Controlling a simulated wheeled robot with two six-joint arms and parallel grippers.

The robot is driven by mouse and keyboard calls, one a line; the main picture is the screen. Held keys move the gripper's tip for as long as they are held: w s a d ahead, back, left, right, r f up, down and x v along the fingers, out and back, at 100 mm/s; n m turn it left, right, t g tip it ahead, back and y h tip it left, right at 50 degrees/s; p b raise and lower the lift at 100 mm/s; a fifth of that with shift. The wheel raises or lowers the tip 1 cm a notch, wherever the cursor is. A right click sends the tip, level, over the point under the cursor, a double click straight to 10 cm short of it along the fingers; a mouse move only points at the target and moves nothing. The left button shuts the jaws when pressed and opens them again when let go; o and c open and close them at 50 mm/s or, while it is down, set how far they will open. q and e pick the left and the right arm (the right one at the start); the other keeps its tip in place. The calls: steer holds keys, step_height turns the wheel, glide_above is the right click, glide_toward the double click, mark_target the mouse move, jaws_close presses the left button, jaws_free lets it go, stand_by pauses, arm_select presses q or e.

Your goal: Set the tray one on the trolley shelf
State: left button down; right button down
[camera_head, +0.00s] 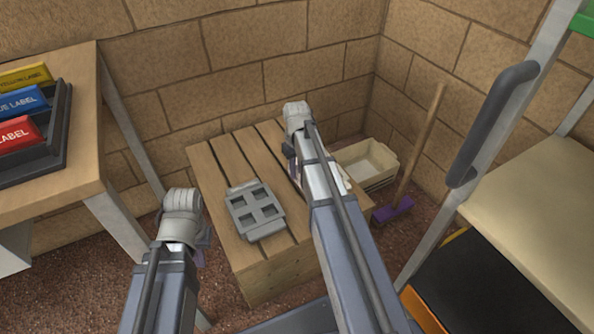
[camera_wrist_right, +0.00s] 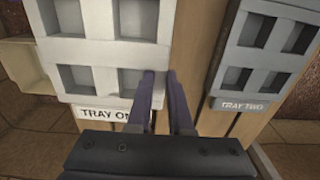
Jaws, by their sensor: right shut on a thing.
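The white tray one (camera_wrist_right: 100,57) shows in the right wrist view, with square recesses and a "TRAY ON…" label partly covered by a finger. My right gripper (camera_wrist_right: 165,78) is shut on its right edge near the label. In the head view my right arm hides most of tray one above the wooden crate. My left gripper (camera_head: 201,243) hangs left of the crate, mostly hidden behind its own wrist, so its opening is unclear. The trolley's beige shelf (camera_head: 540,195) is at the right and looks bare.
Grey tray two (camera_head: 256,210) lies on the slatted wooden crate (camera_head: 212,170), left of my right arm. A cream bin (camera_head: 385,158) and a purple-headed broom (camera_head: 393,209) stand behind. The trolley's dark handle (camera_head: 490,122) rises at the shelf's left. A table (camera_head: 75,150) holds labelled boxes.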

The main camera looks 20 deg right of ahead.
step_height(320, 180, up, 6)
steer(key=p, duration=0.4)
steer(key=shift+f, duration=0.15)
steer(key=shift+p, duration=0.3)
step_height(320, 180, up, 40)
steer(key=p, duration=3.9)
steer(key=shift+p, duration=0.4)
steer(key=shift+f, duration=0.1)
steer(key=shift+s, duration=0.2)
